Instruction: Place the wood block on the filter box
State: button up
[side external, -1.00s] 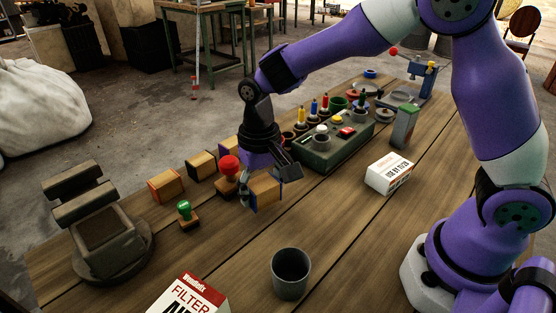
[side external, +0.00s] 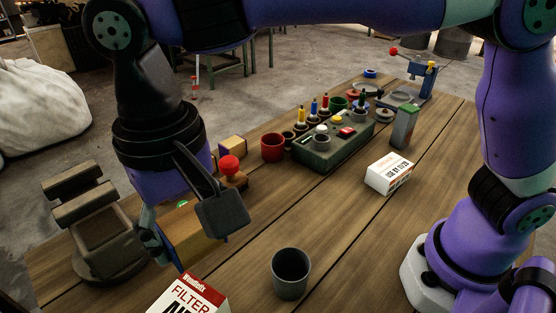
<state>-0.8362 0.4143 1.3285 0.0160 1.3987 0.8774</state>
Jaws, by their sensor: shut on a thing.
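My gripper (side external: 185,233) is shut on the wood block (side external: 190,242), a tan block with a darker side, partly hidden by the fingers. It holds the block in the air at the front left, a little behind and above the filter box. The filter box (side external: 193,298) is white with a red band and the word FILTER. It stands at the bottom edge of the view, and its lower part is cut off.
A grey cup (side external: 290,272) stands right of the filter box. A dark metal device (side external: 104,236) is at the left. A red-knobbed stamp (side external: 231,172), a red cup (side external: 272,147) and a green control box (side external: 333,148) stand behind. A white carton (side external: 389,173) is at the right.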

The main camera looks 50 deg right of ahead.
aim_at(186, 305)
jog(key=s+a+r, duration=0.1)
jog(key=s+a, duration=0.1)
jog(key=a, duration=0.2)
jog(key=shift+n, duration=0.3)
jog(key=shift+w+f, duration=0.2)
jog(key=shift+f, duration=3.25)
jog(key=o, duration=1.1)
jog(key=shift+f, duration=0.15)
